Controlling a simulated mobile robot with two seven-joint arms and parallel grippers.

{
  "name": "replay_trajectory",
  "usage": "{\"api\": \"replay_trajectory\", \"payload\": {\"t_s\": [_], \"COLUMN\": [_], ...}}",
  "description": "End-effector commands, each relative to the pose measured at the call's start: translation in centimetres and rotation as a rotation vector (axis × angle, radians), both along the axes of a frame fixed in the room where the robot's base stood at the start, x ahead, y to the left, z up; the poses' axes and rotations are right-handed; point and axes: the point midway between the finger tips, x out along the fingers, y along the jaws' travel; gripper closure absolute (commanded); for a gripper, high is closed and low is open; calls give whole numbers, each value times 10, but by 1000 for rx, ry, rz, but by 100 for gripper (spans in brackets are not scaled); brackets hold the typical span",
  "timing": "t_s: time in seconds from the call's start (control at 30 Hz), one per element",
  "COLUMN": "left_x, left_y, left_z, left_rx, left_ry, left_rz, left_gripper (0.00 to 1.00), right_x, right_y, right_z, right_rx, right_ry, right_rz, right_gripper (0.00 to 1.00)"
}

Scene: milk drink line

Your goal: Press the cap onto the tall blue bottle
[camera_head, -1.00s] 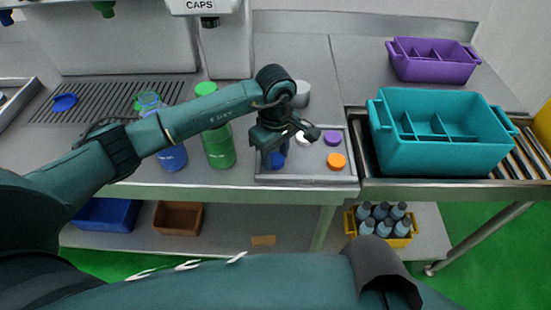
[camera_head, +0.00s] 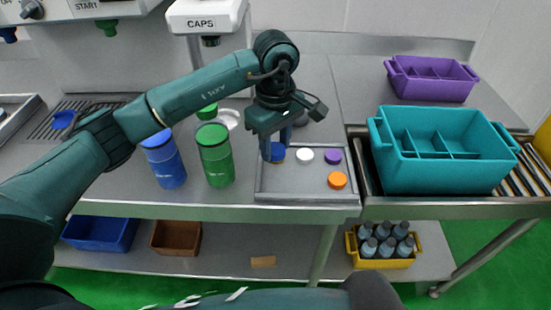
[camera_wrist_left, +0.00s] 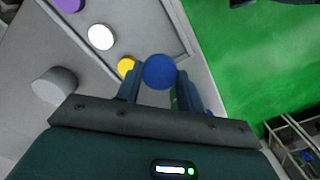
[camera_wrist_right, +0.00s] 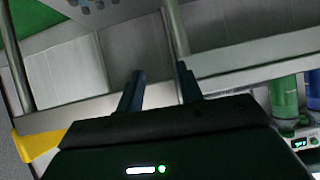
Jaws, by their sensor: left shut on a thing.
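The blue bottle (camera_head: 165,164) stands upright on the counter, left of the green bottle (camera_head: 215,158). My left gripper (camera_head: 272,145) is over the left part of the grey cap tray (camera_head: 305,196), shut on a blue cap (camera_head: 277,150). The blue cap also shows between the fingertips in the left wrist view (camera_wrist_left: 159,72). A yellow cap (camera_wrist_left: 126,66) lies beside it there. In the tray are a white cap (camera_head: 304,156), a purple cap (camera_head: 333,157) and an orange cap (camera_head: 337,180). My right gripper (camera_wrist_right: 160,88) is open and empty in its wrist view.
A teal crate (camera_head: 440,170) stands on rollers at right, with a purple crate (camera_head: 432,80) behind. The CAPS dispenser (camera_head: 208,22) overhangs the counter. A yellow crate (camera_head: 385,262) holds several bottles on the lower shelf. Blue (camera_head: 100,232) and brown (camera_head: 176,238) bins stand below.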

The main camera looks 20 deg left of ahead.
Motion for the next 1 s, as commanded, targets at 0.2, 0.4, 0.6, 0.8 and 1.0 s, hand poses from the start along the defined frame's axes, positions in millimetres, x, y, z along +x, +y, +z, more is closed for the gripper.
{"api": "replay_trajectory", "payload": {"t_s": [0.2, 0.4, 0.6, 0.8, 1.0], "left_x": [0, 0, 0, -6, -35], "left_y": [0, 0, 0, 6, 25], "left_z": [8, 8, 8, 6, -2], "left_rx": [-1, -1, -1, 2, 4], "left_ry": [0, 0, 0, -3, -10], "left_rz": [1, 1, 0, -78, -440], "left_gripper": [83, 83, 83, 83, 83], "right_x": [1, 0, -2, -3, -2], "right_y": [0, 0, 0, 1, 0], "right_z": [3, 2, 0, -2, -1], "right_rx": [1, 0, -2, -4, -2], "right_ry": [-9, -7, 0, 4, 1], "right_rz": [6, 7, 7, 10, 8], "right_gripper": [64, 64, 48, 32, 27]}}
